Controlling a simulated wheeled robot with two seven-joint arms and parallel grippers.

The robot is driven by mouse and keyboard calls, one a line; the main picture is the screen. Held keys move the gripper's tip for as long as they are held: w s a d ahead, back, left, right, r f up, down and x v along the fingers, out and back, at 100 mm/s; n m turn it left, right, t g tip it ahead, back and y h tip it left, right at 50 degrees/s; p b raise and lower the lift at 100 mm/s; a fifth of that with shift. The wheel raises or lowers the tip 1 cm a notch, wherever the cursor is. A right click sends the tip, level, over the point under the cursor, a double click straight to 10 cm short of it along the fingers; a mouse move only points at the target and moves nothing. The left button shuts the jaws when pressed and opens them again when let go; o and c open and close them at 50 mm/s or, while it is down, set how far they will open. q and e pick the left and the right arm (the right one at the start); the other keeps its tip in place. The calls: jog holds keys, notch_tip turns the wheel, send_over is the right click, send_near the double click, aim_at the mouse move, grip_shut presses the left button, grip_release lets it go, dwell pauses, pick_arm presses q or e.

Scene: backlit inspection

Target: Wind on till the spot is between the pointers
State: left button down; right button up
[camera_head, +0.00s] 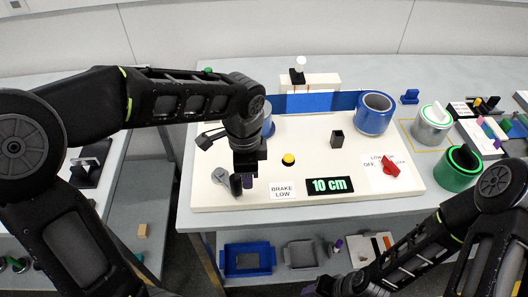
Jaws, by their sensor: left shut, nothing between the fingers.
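A blue web (312,102) runs across the back of a white board (315,194) to a blue roll (375,113) at the right. Another blue roll (268,119) at the left is partly hidden by my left arm. A white bar with thin red marks (325,80) stands behind the web. I cannot make out a spot on the web. A grey crank (213,180) with a dark upright knob (236,185) is at the board's front left. My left gripper (248,183) is shut and empty, pointing down beside the knob. My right gripper (320,287) is low at the bottom edge, its fingers unclear.
A display (330,185) reads 10 cm, beside a BRAKE LOW label (283,190). A yellow button (288,159), a dark post (337,139) and a red knob (390,167) are on the board. Grey and green rolls (460,169) stand at the right. Trays (248,259) sit below.

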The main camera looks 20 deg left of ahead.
dwell(0.4)
pick_arm(q)
jog(key=shift+s+a, duration=0.45)
jog(key=shift+s, duration=0.05)
jog(key=shift+s+a, duration=0.45)
jog(key=shift+a, duration=0.15)
jog(key=shift+s+a, duration=0.3)
jog(key=shift+a, duration=0.25)
dwell(0.4)
